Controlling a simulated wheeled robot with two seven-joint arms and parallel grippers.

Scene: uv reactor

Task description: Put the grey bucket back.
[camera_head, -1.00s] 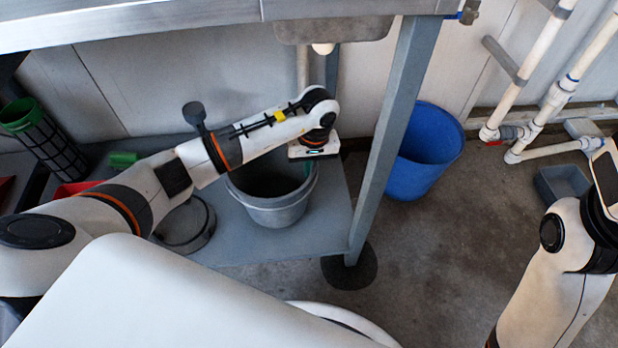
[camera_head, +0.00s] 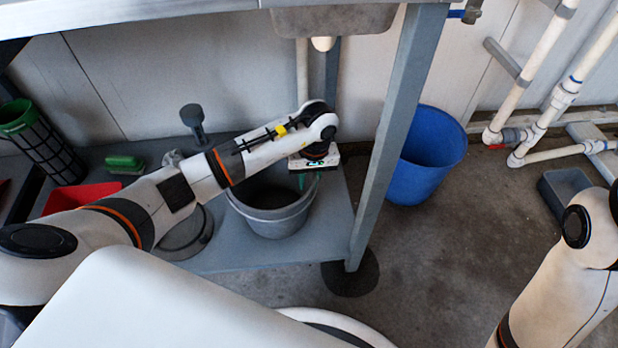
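The grey bucket (camera_head: 275,222) stands upright on the grey lower shelf (camera_head: 325,228) under the sink, near the table leg. My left arm reaches over it from the left. My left gripper (camera_head: 301,182) points down at the bucket's back right rim. Its fingers are mostly hidden by its body and the wrist, so I cannot tell whether they are open or shut, or whether they touch the rim. The bucket's back left rim is hidden behind my arm. My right arm shows at the right edge, its gripper out of view.
A table leg (camera_head: 398,130) stands right of the grey bucket. A blue bucket (camera_head: 425,165) is on the floor behind it. A red tray (camera_head: 80,197), a green brush (camera_head: 124,163) and a round grey lid-like item (camera_head: 188,240) lie left. Pipes (camera_head: 545,115) run at the right.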

